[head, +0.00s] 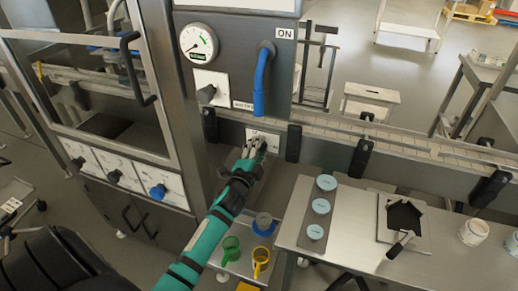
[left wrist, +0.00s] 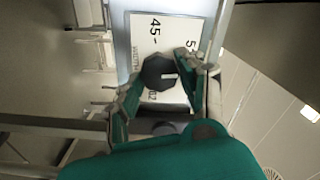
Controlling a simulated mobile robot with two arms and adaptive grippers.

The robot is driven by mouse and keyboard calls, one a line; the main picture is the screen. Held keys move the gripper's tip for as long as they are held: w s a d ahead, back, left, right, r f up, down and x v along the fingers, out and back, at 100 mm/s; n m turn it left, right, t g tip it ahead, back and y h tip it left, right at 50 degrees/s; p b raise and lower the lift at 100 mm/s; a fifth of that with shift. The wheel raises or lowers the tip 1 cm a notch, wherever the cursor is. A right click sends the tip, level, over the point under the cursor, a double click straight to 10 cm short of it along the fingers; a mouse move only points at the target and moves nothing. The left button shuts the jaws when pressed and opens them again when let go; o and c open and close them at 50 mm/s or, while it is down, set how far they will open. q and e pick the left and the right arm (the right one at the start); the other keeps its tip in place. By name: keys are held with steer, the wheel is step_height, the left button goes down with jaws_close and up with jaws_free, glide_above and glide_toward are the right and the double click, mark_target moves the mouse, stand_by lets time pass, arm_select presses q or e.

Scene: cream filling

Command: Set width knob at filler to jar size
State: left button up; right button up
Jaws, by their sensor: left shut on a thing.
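In the head view my left gripper (head: 257,149) reaches up to a small white plate (head: 263,136) low on the filler's grey front, and the knob is hidden behind the fingers. My right gripper is not in view.
Above the plate are a blue lever (head: 261,82), a gauge (head: 199,42) and a dark knob (head: 206,95). A conveyor (head: 400,139) runs off right. The steel table (head: 348,225) carries several pale blue lids (head: 321,205).

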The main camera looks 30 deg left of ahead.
arm_select(q)
steer(key=shift+n, duration=0.8)
steer(key=shift+f, duration=0.1)
steer(key=o, duration=1.2)
steer(key=v, duration=1.2)
steer(key=shift+s, duration=0.1)
